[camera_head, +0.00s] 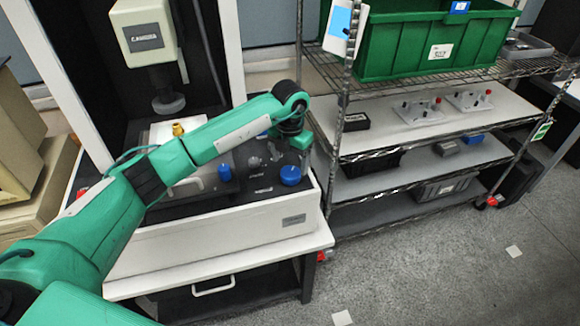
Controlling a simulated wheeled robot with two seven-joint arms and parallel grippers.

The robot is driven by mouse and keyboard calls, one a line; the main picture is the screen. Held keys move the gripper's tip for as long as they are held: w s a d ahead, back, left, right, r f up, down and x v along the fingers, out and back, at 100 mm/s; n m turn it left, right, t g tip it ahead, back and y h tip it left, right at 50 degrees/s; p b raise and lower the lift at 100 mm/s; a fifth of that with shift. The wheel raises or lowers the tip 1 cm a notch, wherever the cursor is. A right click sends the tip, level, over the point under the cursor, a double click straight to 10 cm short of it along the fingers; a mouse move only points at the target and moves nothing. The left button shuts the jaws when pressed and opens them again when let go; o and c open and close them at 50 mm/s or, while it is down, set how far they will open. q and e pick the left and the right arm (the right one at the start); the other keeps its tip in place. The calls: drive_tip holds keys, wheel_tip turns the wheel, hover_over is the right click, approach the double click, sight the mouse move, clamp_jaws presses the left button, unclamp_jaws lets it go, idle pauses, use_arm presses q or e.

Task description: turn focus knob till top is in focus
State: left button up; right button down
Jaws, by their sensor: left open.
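The machine (280,222) has a white base with a dark top panel. A larger round blue knob (290,176) sits at the panel's right front, and a smaller blue knob (225,173) is left of it. I cannot read which is the focus knob. A beige camera head (144,38) marked CAMERA hangs on the column, its lens (168,103) pointing down. A small gold part (178,130) is below it. My left gripper (302,155) is open, pointing down just above and behind the larger blue knob, apart from it. My right gripper is out of view.
A wire shelf rack stands close on the right, with a green bin (425,45) on top and white fixtures (420,109) below. A tag (342,25) hangs from its post. My left arm crosses over the machine. The floor at lower right is mostly clear.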

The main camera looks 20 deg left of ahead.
sight(290, 172)
use_arm(q)
drive_tip(key=shift+f+p, duration=0.45)
drive_tip(key=shift+f, duration=1.8)
drive_tip(key=shift+c, duration=0.2)
drive_tip(key=c, duration=0.9)
